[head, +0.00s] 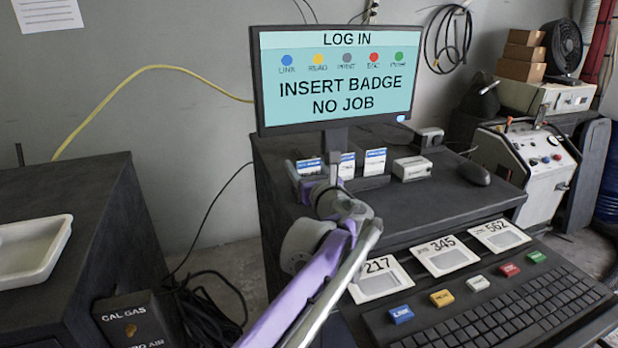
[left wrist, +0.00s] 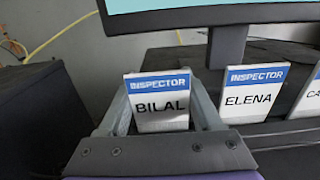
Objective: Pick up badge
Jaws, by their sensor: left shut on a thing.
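Three white badges with blue "INSPECTOR" bands stand in a row below the monitor. The left one, the BILAL badge (left wrist: 161,103), is between my left gripper's fingers (left wrist: 158,112), which are shut on it. It is upright. In the head view the BILAL badge (head: 309,166) is partly hidden by my left gripper (head: 316,178). The ELENA badge (left wrist: 250,97) stands upright just right of it, apart from the fingers. The third badge (head: 375,161) stands further right, its name cut off in the left wrist view. My right gripper is not in view.
The monitor (head: 337,75) reads "INSERT BADGE NO JOB" and rises close behind the badges. A small white box (head: 412,168) and a mouse (head: 474,173) lie to the right. Numbered cards (head: 444,255) and a keyboard (head: 510,310) are in front. A white tray (head: 62,232) is at left.

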